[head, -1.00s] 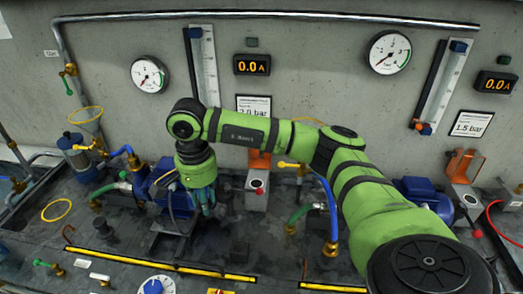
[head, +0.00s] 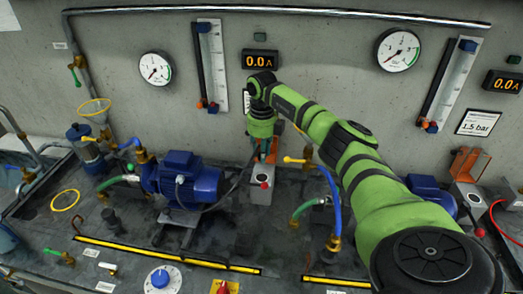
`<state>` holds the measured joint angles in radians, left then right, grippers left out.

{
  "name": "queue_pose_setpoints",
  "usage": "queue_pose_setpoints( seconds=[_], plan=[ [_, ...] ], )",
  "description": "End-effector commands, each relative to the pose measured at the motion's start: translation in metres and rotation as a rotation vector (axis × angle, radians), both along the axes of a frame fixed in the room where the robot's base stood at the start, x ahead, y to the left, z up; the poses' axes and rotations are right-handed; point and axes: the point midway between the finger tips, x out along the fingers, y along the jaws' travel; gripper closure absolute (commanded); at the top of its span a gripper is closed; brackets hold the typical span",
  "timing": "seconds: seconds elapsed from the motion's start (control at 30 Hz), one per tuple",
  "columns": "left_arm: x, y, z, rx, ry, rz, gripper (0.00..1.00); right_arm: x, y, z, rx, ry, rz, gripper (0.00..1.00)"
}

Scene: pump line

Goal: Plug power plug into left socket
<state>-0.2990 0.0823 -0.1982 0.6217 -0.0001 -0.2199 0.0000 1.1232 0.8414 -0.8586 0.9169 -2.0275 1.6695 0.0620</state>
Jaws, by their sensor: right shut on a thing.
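My right gripper (head: 264,152) is shut in front of the left socket box, pointing down with its wrist above. The power plug itself is hidden in or behind the fingers. Its dark cable (head: 228,192) runs from the left blue motor (head: 185,178) up to the gripper. The left socket (head: 262,190) is a grey box with a red button and an orange flap (head: 272,150), partly covered by my gripper. I cannot tell whether the plug touches the socket. My left gripper is not in view.
A right socket box (head: 468,192) with an orange flap stands by another blue motor (head: 430,193). A yellow-handled valve (head: 300,160) and blue hose (head: 332,200) stand just right of the left socket. The left ammeter (head: 259,60) reads 0.0 A.

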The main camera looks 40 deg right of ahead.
Motion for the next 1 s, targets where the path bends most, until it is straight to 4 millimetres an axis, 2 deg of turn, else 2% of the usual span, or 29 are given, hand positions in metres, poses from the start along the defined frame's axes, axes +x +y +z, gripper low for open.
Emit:
queue_pose_setpoints(
  seconds=[0.27, 0.63, 1.0],
  plan=[
    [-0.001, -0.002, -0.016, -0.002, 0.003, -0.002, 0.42, 0.0, 0.0, -0.018, 0.0, 0.0, 0.002, 1.0],
    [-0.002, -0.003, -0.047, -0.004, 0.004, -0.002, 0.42, 0.0, 0.001, -0.054, 0.0, 0.0, 0.005, 1.0],
    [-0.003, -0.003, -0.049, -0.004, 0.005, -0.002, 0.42, 0.0, 0.001, -0.064, 0.0, 0.0, 0.005, 1.0]
  ],
)
